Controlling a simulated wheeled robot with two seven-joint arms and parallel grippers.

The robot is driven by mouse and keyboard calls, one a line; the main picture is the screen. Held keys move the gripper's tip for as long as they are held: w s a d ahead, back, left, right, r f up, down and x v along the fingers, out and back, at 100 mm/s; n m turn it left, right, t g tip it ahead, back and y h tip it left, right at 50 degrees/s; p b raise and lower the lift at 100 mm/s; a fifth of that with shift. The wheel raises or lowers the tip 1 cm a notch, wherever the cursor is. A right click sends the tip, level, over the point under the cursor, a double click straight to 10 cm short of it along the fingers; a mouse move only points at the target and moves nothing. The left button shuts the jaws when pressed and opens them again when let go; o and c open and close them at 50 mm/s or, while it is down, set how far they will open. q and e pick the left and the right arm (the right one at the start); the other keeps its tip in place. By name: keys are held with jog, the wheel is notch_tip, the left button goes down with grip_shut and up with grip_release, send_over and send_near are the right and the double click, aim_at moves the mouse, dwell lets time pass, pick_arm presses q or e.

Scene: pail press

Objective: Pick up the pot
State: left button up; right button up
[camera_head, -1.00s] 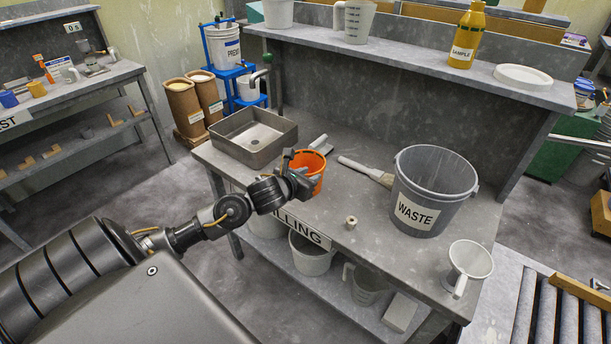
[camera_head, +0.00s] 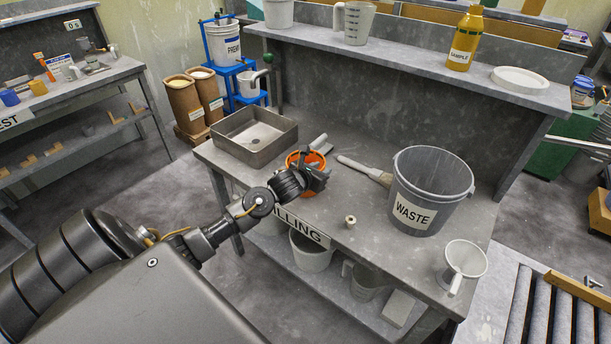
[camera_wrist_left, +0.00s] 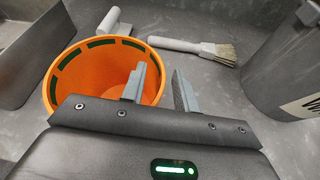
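The pot is a small orange tub (camera_head: 293,158) on the grey filling bench; in the wrist view it shows as an open orange bowl (camera_wrist_left: 88,85) with dark marks inside its rim. My left gripper (camera_head: 318,177) is at the pot's near right side and hides much of it in the head view. In the wrist view its two grey fingers (camera_wrist_left: 160,90) are apart, one over the inside of the pot and one outside its right rim, with the rim between them. Contact with the wall cannot be told. My right gripper is not in view.
A metal tray (camera_head: 250,155) stands left of the pot. A grey handled tool (camera_wrist_left: 113,22) lies just behind it.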

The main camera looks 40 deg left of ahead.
pick_arm(q)
grip_shut()
dwell(0.4)
